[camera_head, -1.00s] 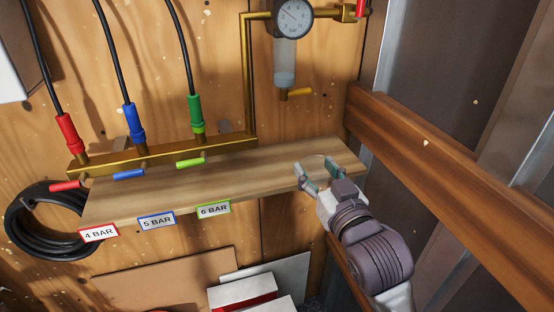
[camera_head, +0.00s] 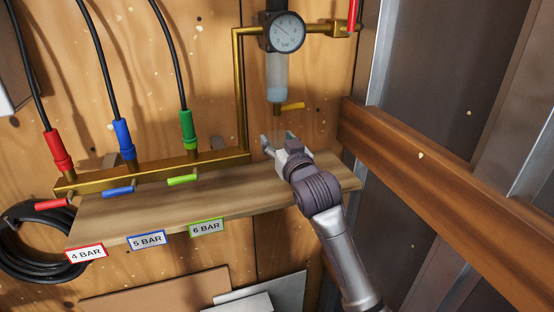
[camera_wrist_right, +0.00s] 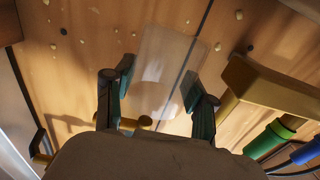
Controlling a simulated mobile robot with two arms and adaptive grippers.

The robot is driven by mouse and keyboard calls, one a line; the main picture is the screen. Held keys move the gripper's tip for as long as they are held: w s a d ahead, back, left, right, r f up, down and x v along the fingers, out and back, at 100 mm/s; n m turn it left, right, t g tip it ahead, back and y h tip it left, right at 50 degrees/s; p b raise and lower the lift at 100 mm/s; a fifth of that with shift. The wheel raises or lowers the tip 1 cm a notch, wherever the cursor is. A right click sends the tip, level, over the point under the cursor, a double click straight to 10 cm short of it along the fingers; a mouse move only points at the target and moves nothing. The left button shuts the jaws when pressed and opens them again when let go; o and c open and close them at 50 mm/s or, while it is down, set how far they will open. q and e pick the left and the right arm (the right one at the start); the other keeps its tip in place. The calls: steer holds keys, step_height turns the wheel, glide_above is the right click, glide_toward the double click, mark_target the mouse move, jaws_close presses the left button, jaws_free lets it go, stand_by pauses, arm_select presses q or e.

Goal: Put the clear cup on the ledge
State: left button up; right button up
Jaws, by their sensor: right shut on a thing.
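The clear cup (camera_wrist_right: 170,62) is see-through and shows faintly in the right wrist view, between the two fingers of my right gripper (camera_wrist_right: 160,84). The gripper is shut on it. In the head view my right gripper (camera_head: 277,143) is over the back right part of the ledge (camera_head: 150,208), below the gauge's bowl, and the cup can hardly be made out there. The ledge is a wooden shelf on the plywood wall. I cannot tell whether the cup touches it. My left gripper is not in view.
A brass manifold (camera_head: 160,172) with red, blue and green hose fittings runs along the ledge's back left. A wooden rail (camera_head: 440,170) is at right. The ledge's middle is clear.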

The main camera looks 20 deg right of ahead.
steer(key=shift+w+f, duration=0.2)
steer(key=shift+f, duration=0.35)
steer(key=shift+w+f, duration=0.2)
steer(key=shift+f, duration=0.35)
step_height(320, 180, down, 4)
steer(key=shift+s+r+p, duration=0.1)
steer(key=shift+r+p, duration=0.1)
steer(key=shift+p, duration=0.45)
steer(key=shift+w+f+p, duration=0.2)
steer(key=shift+f+p, duration=0.15)
steer(key=shift+f, duration=0.2)
steer(key=shift+f, duration=0.1)
steer(key=shift+f, duration=0.15)
steer(key=o, duration=0.9)
